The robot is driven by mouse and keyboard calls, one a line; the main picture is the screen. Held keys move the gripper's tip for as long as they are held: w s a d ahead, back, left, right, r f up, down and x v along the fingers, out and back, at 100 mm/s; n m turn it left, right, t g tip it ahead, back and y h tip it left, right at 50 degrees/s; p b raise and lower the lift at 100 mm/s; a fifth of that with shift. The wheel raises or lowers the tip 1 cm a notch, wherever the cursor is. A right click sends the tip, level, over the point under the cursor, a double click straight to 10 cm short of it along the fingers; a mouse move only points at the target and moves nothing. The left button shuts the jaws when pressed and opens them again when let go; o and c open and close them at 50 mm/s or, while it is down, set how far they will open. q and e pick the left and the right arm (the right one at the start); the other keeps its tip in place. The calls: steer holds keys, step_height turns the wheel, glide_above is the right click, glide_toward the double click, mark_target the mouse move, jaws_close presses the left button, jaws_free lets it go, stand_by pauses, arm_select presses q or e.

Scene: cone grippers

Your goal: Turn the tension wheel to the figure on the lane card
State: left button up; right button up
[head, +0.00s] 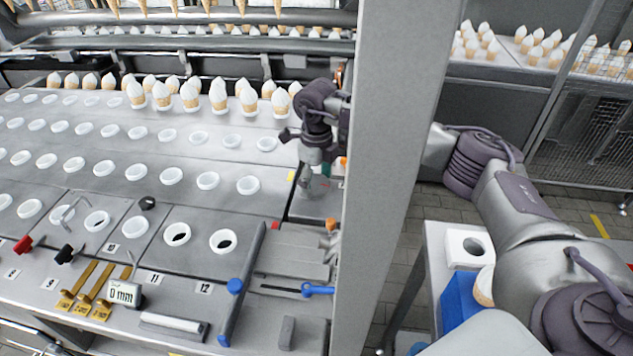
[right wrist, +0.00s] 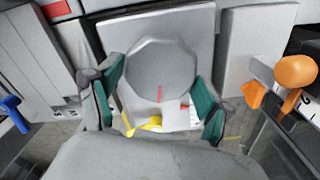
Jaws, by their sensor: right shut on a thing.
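The tension wheel (right wrist: 158,66) appears to be the grey, many-sided knob in the right wrist view, with a short red line at its near edge. My right gripper (right wrist: 160,92) has its two green-padded fingers on either side of the knob and is shut on it. A yellow piece and part of a white plate with small marks show just below the knob; I cannot read a figure there. In the head view my right gripper (head: 318,176) reaches down behind a grey post, and the wheel is largely hidden. I cannot pick out the lane card. My left gripper is not in view.
The grey post (head: 389,160) stands in front of my right arm. The perforated bench (head: 120,140) holds cones at its back. A gauge (head: 122,293) reading 0 mm, gold strips (head: 80,285) and a blue-ended bar (head: 243,285) lie in front. An orange knob (right wrist: 296,70) is right of the wheel.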

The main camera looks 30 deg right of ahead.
mark_target(316, 184)
steer(key=m, duration=0.4)
steer(key=shift+m+b, duration=0.3)
steer(key=m, duration=0.4)
steer(key=shift+a+m, duration=0.1)
steer(key=shift+m, duration=0.2)
steer(key=o, duration=1.1)
steer(key=shift+r, duration=0.1)
step_height(316, 184, up, 12)
steer(key=shift+f, duration=0.1)
stand_by(0.4)
